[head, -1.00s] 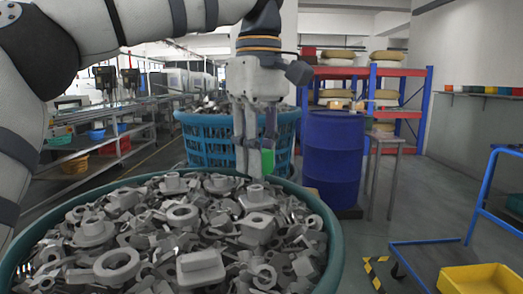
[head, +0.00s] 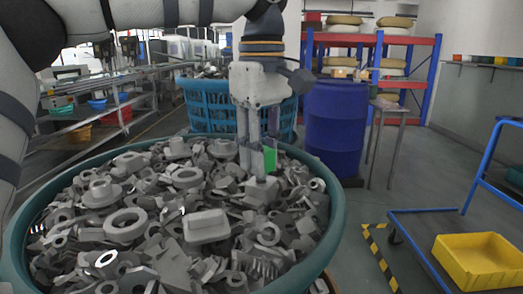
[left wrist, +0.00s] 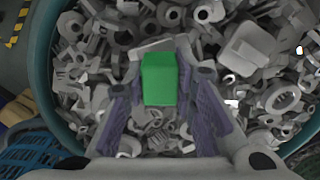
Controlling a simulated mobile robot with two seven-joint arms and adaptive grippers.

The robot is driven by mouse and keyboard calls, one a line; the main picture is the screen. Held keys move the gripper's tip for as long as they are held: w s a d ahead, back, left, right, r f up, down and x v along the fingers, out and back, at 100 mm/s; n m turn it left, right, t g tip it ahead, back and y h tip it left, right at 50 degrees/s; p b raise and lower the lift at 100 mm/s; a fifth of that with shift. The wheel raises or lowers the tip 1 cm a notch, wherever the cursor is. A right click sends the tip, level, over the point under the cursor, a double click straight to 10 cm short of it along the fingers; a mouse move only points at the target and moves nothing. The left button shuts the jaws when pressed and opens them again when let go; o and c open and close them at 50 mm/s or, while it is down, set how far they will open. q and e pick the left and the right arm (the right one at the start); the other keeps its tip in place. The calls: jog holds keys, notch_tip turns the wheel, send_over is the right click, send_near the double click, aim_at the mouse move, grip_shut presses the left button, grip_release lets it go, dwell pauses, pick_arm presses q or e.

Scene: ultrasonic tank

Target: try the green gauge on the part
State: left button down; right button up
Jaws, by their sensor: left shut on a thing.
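My left gripper (head: 258,158) comes down over the big round tub and is shut on the green gauge (head: 269,160). In the left wrist view the green gauge (left wrist: 160,80) shows as a bright block between the dark finger pads. Just below the gauge in the head view is a grey block-shaped part (head: 261,190) lying on the heap. I cannot tell whether gauge and part touch. In the wrist view the gauge covers some of what lies beneath it. My right gripper is not in view.
The teal tub (head: 335,215) is full of loose grey metal parts. Behind it stand a blue basket (head: 205,105) and a blue barrel (head: 335,130). A blue cart with a yellow bin (head: 480,262) is at the right. Floor between is open.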

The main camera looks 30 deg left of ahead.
pick_arm(q)
jog(key=shift+f, duration=0.45)
dwell(1.3)
jog(key=shift+r, duration=1.65)
jog(key=shift+f, duration=1.15)
jog(key=shift+f, duration=0.5)
jog(key=shift+r, duration=1.65)
